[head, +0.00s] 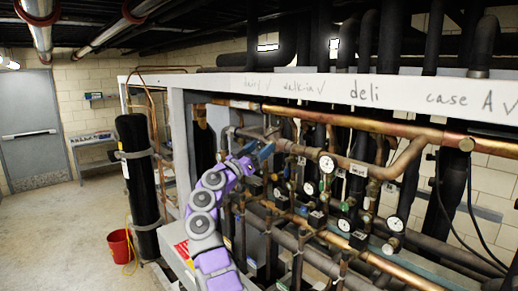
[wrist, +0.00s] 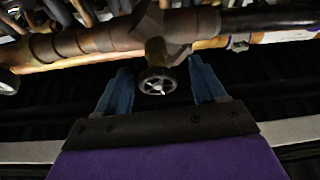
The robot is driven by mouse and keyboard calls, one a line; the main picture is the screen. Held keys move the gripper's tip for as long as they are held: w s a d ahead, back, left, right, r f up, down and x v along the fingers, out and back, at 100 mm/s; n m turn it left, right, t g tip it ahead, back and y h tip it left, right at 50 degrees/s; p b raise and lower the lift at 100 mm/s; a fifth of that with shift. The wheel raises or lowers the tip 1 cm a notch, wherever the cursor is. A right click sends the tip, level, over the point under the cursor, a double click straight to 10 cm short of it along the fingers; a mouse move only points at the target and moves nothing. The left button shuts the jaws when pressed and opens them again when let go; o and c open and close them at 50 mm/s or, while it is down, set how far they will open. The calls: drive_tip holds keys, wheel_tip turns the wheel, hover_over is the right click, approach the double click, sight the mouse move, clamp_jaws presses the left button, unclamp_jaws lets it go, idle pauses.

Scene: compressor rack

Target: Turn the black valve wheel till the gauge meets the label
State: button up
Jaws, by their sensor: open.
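The black valve wheel (wrist: 158,82) shows in the wrist view as a small spoked wheel with a pale centre, below a brass valve body (wrist: 165,45) on a pipe. My gripper (wrist: 164,86) has blue fingers, one on each side of the wheel, with a gap to each. It is open and holds nothing. In the head view my gripper (head: 258,155) is at the left part of the rack's pipes, and the wheel cannot be made out there. Several round white gauges show, among them an upper one (head: 327,163) with a white label (head: 358,170) nearby. The needle readings are too small to tell.
Copper and dark pipes (head: 400,135) crowd the rack around my gripper. A white beam (head: 300,88) with handwriting runs above. A black cylinder (head: 138,180) and a red bucket (head: 120,246) stand at left. The floor (head: 60,235) at far left is clear.

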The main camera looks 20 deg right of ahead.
drive_tip(key=shift+s+r, duration=0.1)
drive_tip(key=c, duration=1.1)
drive_tip(key=shift+o, duration=0.2)
drive_tip(key=shift+a+n+t+b, duration=0.1)
drive_tip(key=shift+n+t+b, duration=0.2)
drive_tip(key=shift+n+b, duration=0.55)
